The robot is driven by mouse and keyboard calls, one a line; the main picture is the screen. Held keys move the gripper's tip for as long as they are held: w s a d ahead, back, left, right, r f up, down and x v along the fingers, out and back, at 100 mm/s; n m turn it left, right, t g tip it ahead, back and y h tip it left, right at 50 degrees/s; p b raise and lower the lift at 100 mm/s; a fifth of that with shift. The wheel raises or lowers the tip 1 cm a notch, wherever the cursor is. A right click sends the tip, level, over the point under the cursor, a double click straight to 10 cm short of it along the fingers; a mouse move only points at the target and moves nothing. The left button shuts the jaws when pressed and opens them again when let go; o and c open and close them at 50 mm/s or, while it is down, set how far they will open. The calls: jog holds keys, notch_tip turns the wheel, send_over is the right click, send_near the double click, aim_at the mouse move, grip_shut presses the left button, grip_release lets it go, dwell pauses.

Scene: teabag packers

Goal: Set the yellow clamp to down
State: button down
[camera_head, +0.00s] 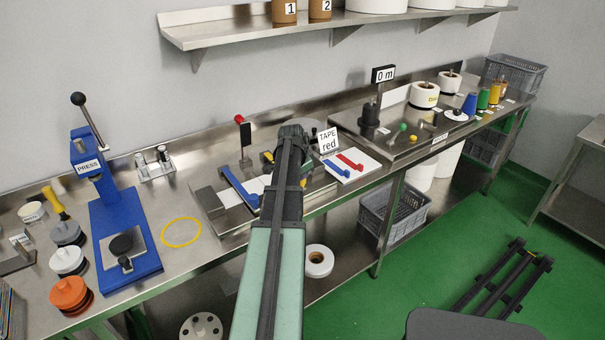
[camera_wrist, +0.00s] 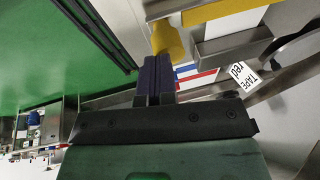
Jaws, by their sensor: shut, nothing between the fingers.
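The yellow clamp (camera_wrist: 167,40) shows in the wrist view as a thick yellow bar just beyond my fingertips. My gripper (camera_wrist: 157,60) is shut and empty. Its dark fingers end right at the clamp's lower edge; I cannot tell whether they touch it. In the head view my own arm covers most of this spot. Only small yellow pieces (camera_head: 268,157) show at the arm's edge, above the metal fixture on the bench. The clamp's full shape and its up or down position cannot be told.
A blue clamp bar (camera_head: 238,188) lies on the fixture left of my arm. A red-knobbed lever (camera_head: 243,140) stands behind it. The "TAPE red" sign (camera_head: 329,141) and a white board with red and blue pieces (camera_head: 352,166) are to the right. The blue press (camera_head: 118,235) stands farther left.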

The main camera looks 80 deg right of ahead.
jog(key=shift+w+d+r+p, duration=0.1)
jog(key=shift+r+p, duration=0.3)
jog(key=s+p+v, duration=0.1)
jog(key=p+v, duration=1.1)
jog(key=v, duration=0.1)
jog(key=shift+s, duration=0.2)
